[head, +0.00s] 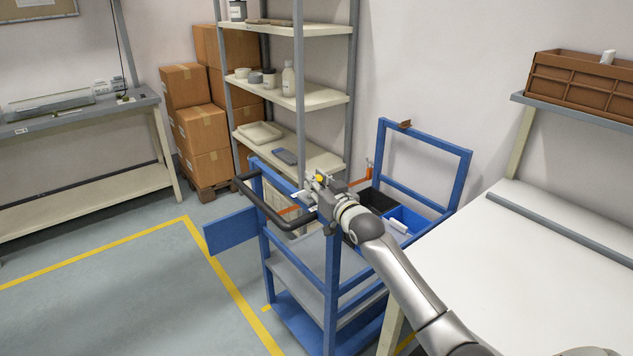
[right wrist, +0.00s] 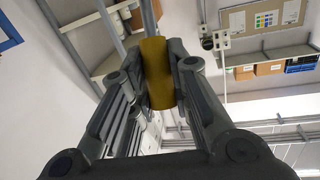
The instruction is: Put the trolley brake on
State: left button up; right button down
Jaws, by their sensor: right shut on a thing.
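The blue trolley (head: 331,290) stands on the floor in the middle of the head view, its black push handle (head: 268,210) on the left side. My right gripper (head: 318,183) is above the handle end of the trolley. It is shut on a yellow grip (right wrist: 158,72), which sits between both fingers in the right wrist view. Only a small yellow spot of the grip shows in the head view (head: 319,178). An orange bar (head: 289,210) shows beside the handle, partly hidden by my gripper; I cannot tell whether it joins the yellow grip. My left gripper is out of view.
A black bin and a blue bin (head: 410,216) sit on the trolley. A white table (head: 540,260) is close on the right. A shelf rack (head: 292,99) and stacked cartons (head: 203,130) stand behind. Yellow-lined floor (head: 130,290) lies open at left.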

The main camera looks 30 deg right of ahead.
jog(key=shift+w+a+r+n+g+p, duration=0.25)
jog(key=shift+w+g+p, duration=0.65)
jog(key=shift+p, duration=1.35)
jog(key=shift+w+d+r+g+p, duration=0.15)
jog(key=shift+w+r+g+p, duration=0.3)
jog(key=shift+g+p, duration=1.25)
jog(key=shift+w+a+r+n+g+p, duration=0.15)
jog(key=shift+w+g+p, duration=0.5)
jog(key=shift+p, duration=2.1)
jog(key=shift+w+g+p, duration=0.3)
jog(key=shift+w+g, duration=0.15)
jog(key=shift+w, duration=0.05)
jog(key=shift+w+f+g, duration=0.35)
jog(key=shift+w+g, duration=0.15)
jog(key=shift+g, duration=0.2)
jog(key=shift+w+f+n+g, duration=0.3)
jog(key=shift+w+g, duration=0.2)
jog(key=shift+g, duration=0.3)
jog(key=shift+w+f+g, duration=0.25)
jog(key=shift+w+g, duration=0.1)
jog(key=shift+g, duration=0.25)
jog(key=c, duration=1.3)
grip_release()
jog(key=shift+w+f, duration=0.1)
jog(key=shift+w, duration=0.05)
